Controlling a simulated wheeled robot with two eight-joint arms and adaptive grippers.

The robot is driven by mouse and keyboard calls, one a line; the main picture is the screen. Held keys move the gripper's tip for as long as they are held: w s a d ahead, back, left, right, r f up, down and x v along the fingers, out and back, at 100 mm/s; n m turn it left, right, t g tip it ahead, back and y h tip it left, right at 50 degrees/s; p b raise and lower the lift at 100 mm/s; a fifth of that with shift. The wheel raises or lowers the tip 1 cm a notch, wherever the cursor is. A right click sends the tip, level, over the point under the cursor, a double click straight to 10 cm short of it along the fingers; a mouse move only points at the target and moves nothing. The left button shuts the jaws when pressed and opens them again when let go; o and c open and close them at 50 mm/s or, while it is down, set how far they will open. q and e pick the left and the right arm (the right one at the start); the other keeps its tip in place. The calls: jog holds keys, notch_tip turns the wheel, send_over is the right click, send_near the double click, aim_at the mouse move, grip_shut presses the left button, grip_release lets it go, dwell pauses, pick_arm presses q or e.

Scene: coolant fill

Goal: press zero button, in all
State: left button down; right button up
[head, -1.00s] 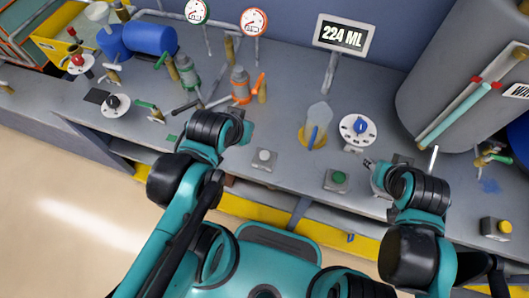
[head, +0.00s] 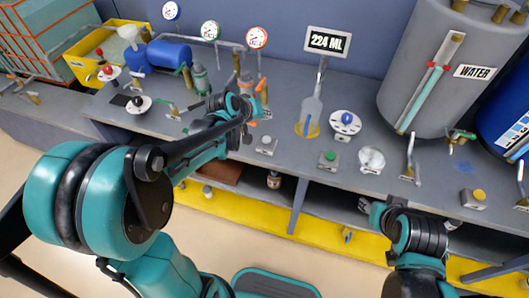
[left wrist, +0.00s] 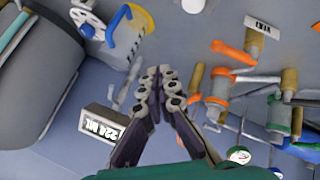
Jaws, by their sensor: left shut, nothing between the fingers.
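Three button boxes stand along the bench front in the head view: one with a pale button (head: 267,145), one with a green button (head: 328,158) and one with a yellow button (head: 474,198). I cannot read which is marked zero. A display (head: 328,41) reads 224 ML; it also shows in the left wrist view (left wrist: 101,124). My left gripper (head: 256,110) is over the bench, behind the pale button, partly hidden by its arm. Its fingers (left wrist: 159,74) are shut and empty in the left wrist view. My right gripper (head: 369,208) is near the front edge, its jaws unclear.
A beaker (head: 311,112) stands on a yellow pad below the display. A white dial with a blue knob (head: 346,121) is right of it. Valves and an orange-handled fitting (head: 263,87) crowd around my left gripper. A grey water tank (head: 415,75) stands at right.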

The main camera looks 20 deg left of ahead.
aim_at(265, 140)
pick_arm(q)
jog(key=shift+w+f, duration=0.1)
jog(key=shift+f, duration=0.2)
pick_arm(e)
jog(key=shift+s, duration=0.35)
pick_arm(q)
jog(key=shift+f, duration=0.15)
pick_arm(e)
jog(key=shift+f, duration=0.1)
pick_arm(q)
notch_tip(265, 140, down, 9)
jog(key=b, duration=0.7)
jog(key=shift+r, duration=0.2)
pick_arm(e)
notch_tip(265, 140, down, 7)
pick_arm(q)
jog(key=shift+f+b, duration=0.4)
pick_arm(e)
jog(key=shift+f, duration=0.35)
